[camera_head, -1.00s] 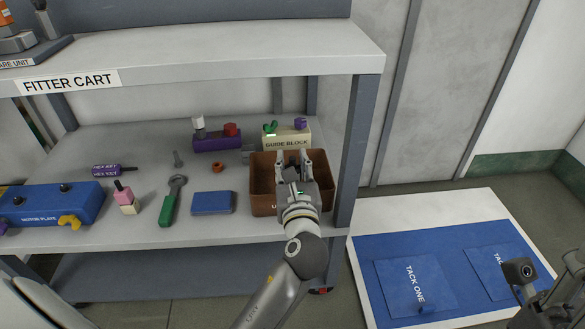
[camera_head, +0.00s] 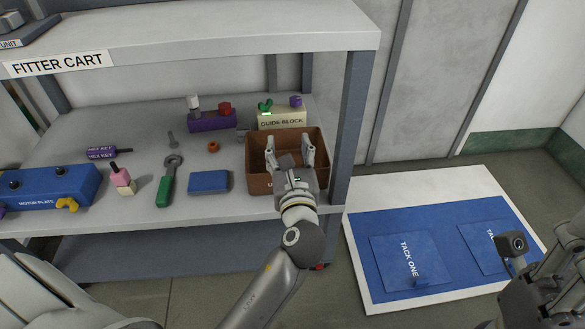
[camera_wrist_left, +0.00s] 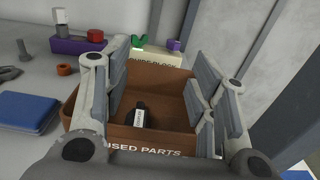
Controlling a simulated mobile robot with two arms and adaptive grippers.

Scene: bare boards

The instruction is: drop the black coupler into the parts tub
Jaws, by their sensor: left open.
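The parts tub is a brown open box (camera_head: 258,184), marked "USED PARTS" in the left wrist view (camera_wrist_left: 96,140), at the right end of the cart's lower shelf. My left gripper (camera_head: 290,150) is over the tub with its fingers spread apart. The black coupler (camera_wrist_left: 140,116), dark with a pale printed label, shows between and beyond the fingers in the wrist view, inside the tub's outline and apart from both fingers. It also shows as a dark piece in the head view (camera_head: 286,160). I cannot tell whether it rests on the tub's floor. My right gripper (camera_head: 572,250) is partly in view at the right edge.
A cream guide block (camera_head: 282,119) stands behind the tub. A blue box (camera_head: 209,182), a green-handled wrench (camera_head: 167,182) and an orange ring (camera_head: 213,146) lie to its left. The cart's post (camera_head: 352,130) rises close on the right, and the upper shelf (camera_head: 220,45) overhangs.

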